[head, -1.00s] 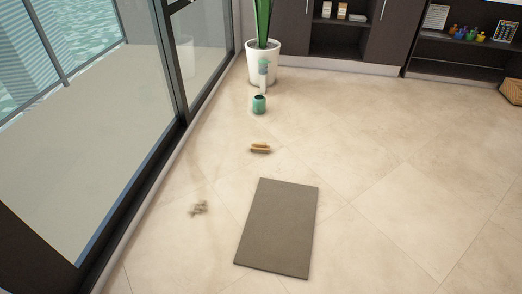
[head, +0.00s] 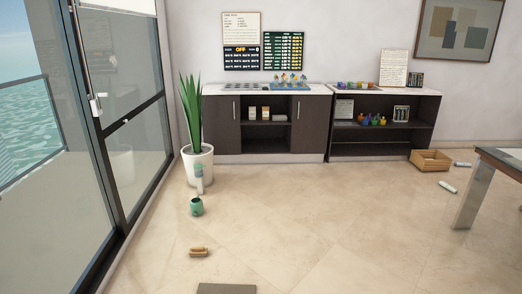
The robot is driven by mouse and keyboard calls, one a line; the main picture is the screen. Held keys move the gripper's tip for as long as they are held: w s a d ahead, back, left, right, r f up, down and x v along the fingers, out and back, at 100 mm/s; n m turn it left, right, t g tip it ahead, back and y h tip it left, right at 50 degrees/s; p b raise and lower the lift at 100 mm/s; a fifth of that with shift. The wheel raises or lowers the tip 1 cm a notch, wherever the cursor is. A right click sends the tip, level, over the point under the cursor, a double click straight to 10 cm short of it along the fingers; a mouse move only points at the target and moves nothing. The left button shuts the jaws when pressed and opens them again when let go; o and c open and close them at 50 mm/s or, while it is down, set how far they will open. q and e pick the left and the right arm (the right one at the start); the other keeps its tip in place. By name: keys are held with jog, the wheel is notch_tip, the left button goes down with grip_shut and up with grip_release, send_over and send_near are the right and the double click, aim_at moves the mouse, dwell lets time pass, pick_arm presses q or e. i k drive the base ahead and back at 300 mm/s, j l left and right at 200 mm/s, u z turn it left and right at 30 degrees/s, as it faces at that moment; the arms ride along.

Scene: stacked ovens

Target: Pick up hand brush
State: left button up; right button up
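A small hand brush (head: 199,251) with a tan, wooden-looking body lies on the tiled floor, left of the middle in the head view. It is in front of a green pot-like container (head: 197,206) and behind a grey-brown mat (head: 227,288), whose far edge shows at the bottom of the picture. Nothing touches the brush. Neither of my grippers shows in the head view.
A potted plant (head: 197,160) stands at the back left, near the glass door (head: 125,150). Dark cabinets (head: 270,125) line the back wall. A wooden crate (head: 430,161) and a table (head: 478,185) are at the right. The middle floor is clear.

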aim_at(196, 250)
jog(key=i+l+z, duration=0.55)
jog(key=i, duration=0.35)
jog(key=i+l+z, duration=0.25)
jog(key=i, duration=0.2)
jog(key=i+j+u, duration=0.1)
jog(key=i+u, duration=0.2)
jog(key=i, duration=0.3)
jog(key=i+u, duration=0.3)
jog(key=i, duration=0.25)
jog(key=i+l+u, duration=0.3)
jog(key=i, duration=0.25)
jog(key=i+u, duration=0.3)
jog(key=i, duration=0.5)
jog(key=i+l+u, duration=0.3)
jog(key=i, duration=0.5)
jog(key=j, duration=0.1)
